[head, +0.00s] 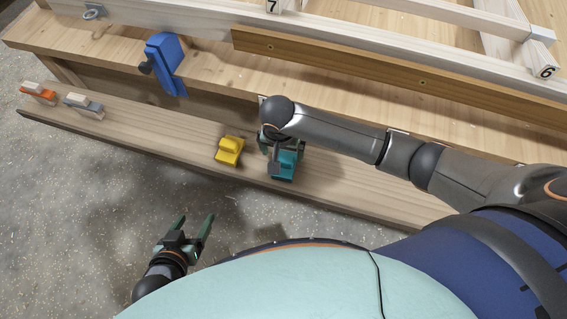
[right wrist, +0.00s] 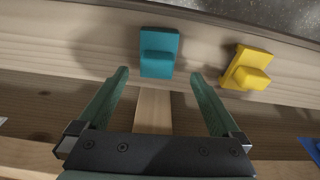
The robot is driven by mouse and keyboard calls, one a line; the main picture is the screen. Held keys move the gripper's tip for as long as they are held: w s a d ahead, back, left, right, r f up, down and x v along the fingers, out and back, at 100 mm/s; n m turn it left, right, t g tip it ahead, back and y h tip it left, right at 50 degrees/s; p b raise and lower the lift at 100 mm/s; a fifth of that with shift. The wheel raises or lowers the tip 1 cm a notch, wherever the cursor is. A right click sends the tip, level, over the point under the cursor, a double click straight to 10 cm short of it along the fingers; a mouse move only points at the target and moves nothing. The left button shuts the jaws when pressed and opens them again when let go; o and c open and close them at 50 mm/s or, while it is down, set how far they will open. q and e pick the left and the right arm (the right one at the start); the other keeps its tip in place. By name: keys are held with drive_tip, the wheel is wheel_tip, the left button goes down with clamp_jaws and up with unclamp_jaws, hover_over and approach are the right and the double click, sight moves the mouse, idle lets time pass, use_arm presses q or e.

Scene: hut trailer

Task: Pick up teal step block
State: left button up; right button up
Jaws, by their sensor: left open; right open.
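The teal step block (head: 284,166) sits on the narrow lower wooden shelf, partly covered by my right gripper in the head view. In the right wrist view the teal step block (right wrist: 159,52) lies ahead of the fingertips, roughly centred between them. My right gripper (right wrist: 158,76) is open and empty, with a finger to each side and the block just beyond the tips. In the head view my right gripper (head: 277,150) is over the shelf at the block. My left gripper (head: 194,221) is open and empty above the floor, in front of the shelf.
A yellow step block (head: 229,151) stands on the shelf left of the teal one; it also shows in the right wrist view (right wrist: 248,68). Orange (head: 38,93) and grey (head: 84,105) pieces sit farther left. A blue clamp-like object (head: 165,62) is on the upper bench edge.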

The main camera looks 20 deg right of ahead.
sight(284, 160)
drive_tip(key=f, duration=0.2)
drive_tip(key=shift+w+d+f+b, duration=0.1)
drive_tip(key=shift+w+f+b, duration=0.1)
drive_tip(key=shift+f+b, duration=0.15)
drive_tip(key=f+b, duration=0.1)
drive_tip(key=f, duration=0.2)
drive_tip(key=shift+d+f+b, duration=0.3)
drive_tip(key=shift+d+b, duration=0.05)
drive_tip(key=shift+w+f, duration=0.1)
drive_tip(key=shift+f, duration=0.5)
drive_tip(key=shift+c, duration=0.2)
clamp_jaws()
